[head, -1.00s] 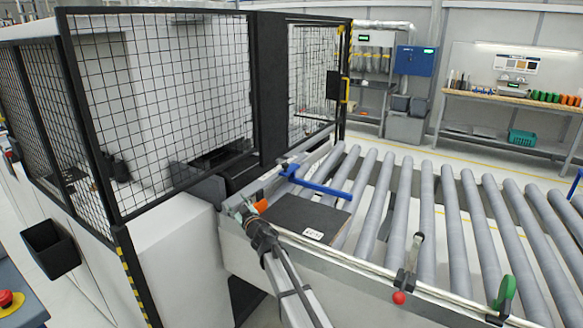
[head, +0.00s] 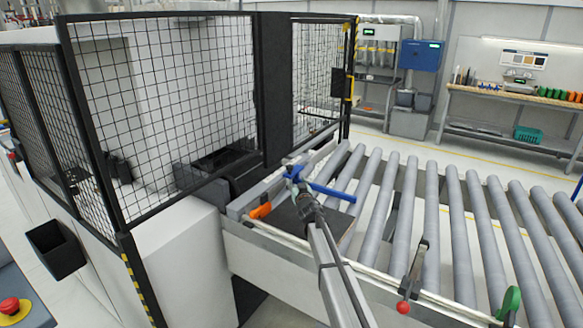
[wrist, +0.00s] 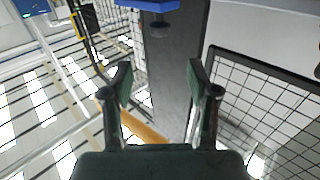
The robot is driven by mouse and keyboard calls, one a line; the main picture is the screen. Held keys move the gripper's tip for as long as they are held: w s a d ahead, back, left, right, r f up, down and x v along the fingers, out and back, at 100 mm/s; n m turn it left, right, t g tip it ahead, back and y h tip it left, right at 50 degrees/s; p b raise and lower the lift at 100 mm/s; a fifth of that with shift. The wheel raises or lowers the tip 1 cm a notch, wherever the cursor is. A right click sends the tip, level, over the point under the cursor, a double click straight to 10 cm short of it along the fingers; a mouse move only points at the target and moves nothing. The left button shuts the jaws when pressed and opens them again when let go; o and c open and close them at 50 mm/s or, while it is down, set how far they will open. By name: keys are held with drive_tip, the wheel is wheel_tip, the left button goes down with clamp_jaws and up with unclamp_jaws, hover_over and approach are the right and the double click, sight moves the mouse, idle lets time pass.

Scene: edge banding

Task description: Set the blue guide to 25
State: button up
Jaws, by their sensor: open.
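The blue guide (head: 332,191) lies as a bar across the near end of the rollers in the head view, with a blue part (head: 294,172) at its rail end. My gripper (head: 299,190) is beside that rail end and overlaps it in the picture; I cannot tell whether they touch. In the wrist view my gripper (wrist: 158,80) has its two dark green fingers apart with nothing held. A blue part (wrist: 147,5) shows at the top edge there, beyond the fingertips. No scale or number for the setting is readable.
A dark panel (head: 283,217) lies on the rollers, partly hidden by my arm. An orange part (head: 261,211) sits on the rail to the left. Mesh fencing (head: 160,110) encloses the machine.

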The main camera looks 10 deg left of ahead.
sight(290, 169)
drive_tip(key=p+x, duration=0.2)
drive_tip(key=x, duration=1.2)
drive_tip(key=shift+p, duration=0.35)
clamp_jaws()
drive_tip(key=shift+d+f, duration=0.1)
